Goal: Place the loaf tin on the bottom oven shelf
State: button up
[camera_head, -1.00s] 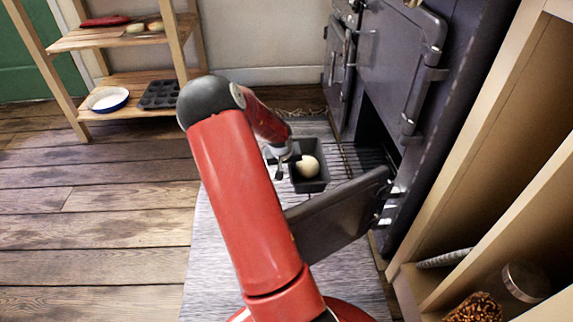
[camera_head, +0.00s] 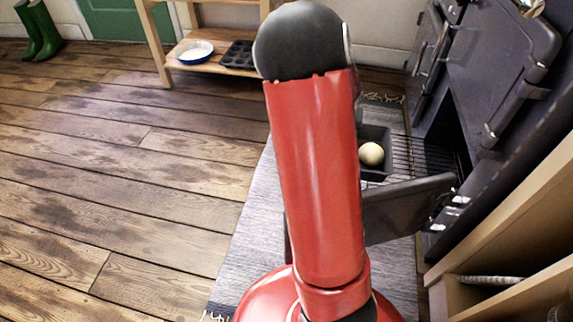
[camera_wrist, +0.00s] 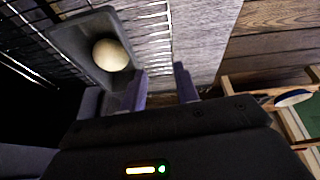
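The dark grey loaf tin (camera_head: 377,174), with a round pale piece of dough (camera_head: 371,154) in it, sits at the lower oven opening, on or over the wire oven shelf (camera_head: 402,152), which reaches out of the oven. In the wrist view the tin (camera_wrist: 75,42) lies up and left of my gripper (camera_wrist: 160,88), with shelf bars around it. My gripper's fingers are apart with nothing visible between them; the left finger is close to the tin's near end, and contact cannot be told. In the head view my red arm hides the gripper and the tin's left side.
The lower oven door (camera_head: 405,208) stands open in front of the tin. The dark range (camera_head: 500,60) and a wooden cupboard (camera_head: 520,230) are at the right. A wooden rack with a blue-rimmed dish (camera_head: 195,52) and a muffin tin (camera_head: 238,55) stands behind. The floor (camera_head: 120,170) at left is clear.

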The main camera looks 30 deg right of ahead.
jog(key=s+a+r+n+t+y, duration=0.1)
jog(key=s+a+r+n+y, duration=0.1)
jog(key=a+r, duration=0.6)
jog(key=s+a+r+n+t+y, duration=0.15)
jog(key=a+r, duration=0.25)
jog(key=a, duration=0.7)
jog(key=s+a+r+n, duration=0.2)
jog(key=s+a+r, duration=0.1)
jog(key=s+a, duration=0.2)
jog(key=s+a+r+n, duration=0.1)
jog(key=s+a+r, duration=0.2)
jog(key=s, duration=0.7)
jog(key=shift+s+a+n+h, duration=0.3)
jog(key=shift+a+n+h, duration=0.05)
jog(key=shift+a, duration=0.7)
